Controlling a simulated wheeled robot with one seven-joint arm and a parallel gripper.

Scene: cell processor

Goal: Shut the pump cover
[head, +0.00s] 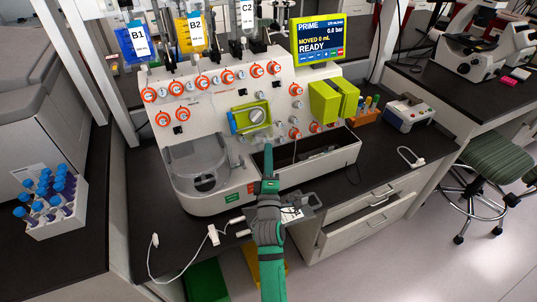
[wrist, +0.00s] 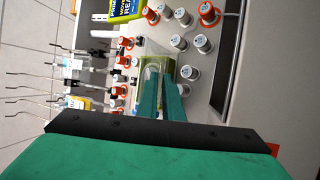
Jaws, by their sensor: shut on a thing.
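The peristaltic pump (head: 249,117), a lime-green housing with a blue side and a pale round head, sits on the front panel of the white cell processor. Its clear pump cover (wrist: 152,74) shows in the wrist view at my fingertips, standing out from the green housing. My gripper (head: 268,152) reaches up from below to just under the pump. In the wrist view its two green fingers (wrist: 163,82) are close together, shut on the cover's edge. The fingers partly hide the cover and pump; the exact cover angle is hard to tell.
Red-ringed knobs (head: 258,71) and grey knobs surround the pump. A lime-green box (head: 333,101) sits to its right, under the screen (head: 318,40). A grey round basin (head: 200,165) is at left, and an open white bin (head: 335,158) is at lower right.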

